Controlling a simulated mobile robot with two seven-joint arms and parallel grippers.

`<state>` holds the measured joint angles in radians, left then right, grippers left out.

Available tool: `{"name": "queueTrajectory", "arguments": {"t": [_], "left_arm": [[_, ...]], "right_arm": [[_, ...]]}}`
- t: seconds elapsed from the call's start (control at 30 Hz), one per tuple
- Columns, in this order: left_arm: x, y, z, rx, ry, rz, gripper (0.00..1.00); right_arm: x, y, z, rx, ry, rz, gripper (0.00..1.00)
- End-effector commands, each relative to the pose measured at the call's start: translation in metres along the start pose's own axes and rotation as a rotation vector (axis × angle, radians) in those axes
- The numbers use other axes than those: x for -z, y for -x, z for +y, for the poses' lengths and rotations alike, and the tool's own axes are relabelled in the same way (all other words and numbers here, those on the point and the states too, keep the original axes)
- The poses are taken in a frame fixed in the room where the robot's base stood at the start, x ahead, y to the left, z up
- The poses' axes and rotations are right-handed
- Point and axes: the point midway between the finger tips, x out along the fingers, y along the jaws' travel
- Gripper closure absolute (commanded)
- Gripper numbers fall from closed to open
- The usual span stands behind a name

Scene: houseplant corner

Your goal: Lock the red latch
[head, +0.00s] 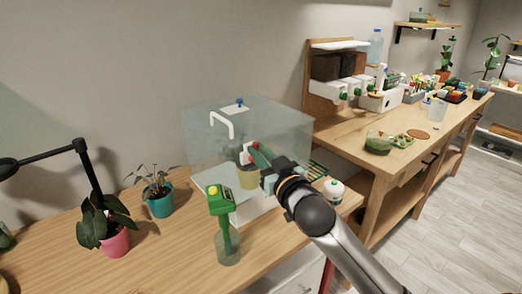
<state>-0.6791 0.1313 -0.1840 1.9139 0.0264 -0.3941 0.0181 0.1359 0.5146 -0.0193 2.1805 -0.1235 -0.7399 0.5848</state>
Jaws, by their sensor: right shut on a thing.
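A clear box (295,130) with a white handle and a blue knob on its top stands on the wooden table. On its front is the red latch (256,151), a small red piece beside a white mount (246,155). My right gripper (265,166) reaches in from the lower right and is shut on the red latch, with its fingers partly covering it. The latch's exact angle is hard to tell at this size. A yellow pot with a plant shows through the box's clear wall. My left gripper is not in view.
A green moisture meter (220,200) stands in a glass in front of the box. A teal pot (160,205), a pink pot (115,241) and a black lamp (82,165) are at left. A white round container (334,190) stands right of my gripper.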

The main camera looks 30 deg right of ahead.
Motion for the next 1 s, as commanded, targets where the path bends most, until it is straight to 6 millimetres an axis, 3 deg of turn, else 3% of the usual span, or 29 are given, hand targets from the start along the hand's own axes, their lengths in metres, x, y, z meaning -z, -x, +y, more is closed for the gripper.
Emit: {"name": "queueTrajectory", "arguments": {"t": [0.17, 0.2, 0.43, 0.77, 1.0], "left_arm": [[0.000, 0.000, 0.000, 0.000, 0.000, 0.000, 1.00], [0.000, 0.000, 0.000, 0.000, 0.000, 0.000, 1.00], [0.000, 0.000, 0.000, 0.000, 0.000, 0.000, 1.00], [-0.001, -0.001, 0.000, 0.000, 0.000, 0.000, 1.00], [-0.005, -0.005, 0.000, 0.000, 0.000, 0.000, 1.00]], "right_arm": [[-0.001, 0.000, 0.000, 0.001, 0.002, 0.000, 1.00], [-0.001, 0.000, 0.000, 0.001, 0.002, 0.000, 0.78], [0.000, 0.000, 0.000, 0.001, 0.000, 0.000, 0.53], [-0.001, 0.004, 0.000, 0.001, -0.001, 0.000, 0.53], [-0.003, 0.039, -0.001, 0.002, -0.003, -0.002, 0.53]]}}
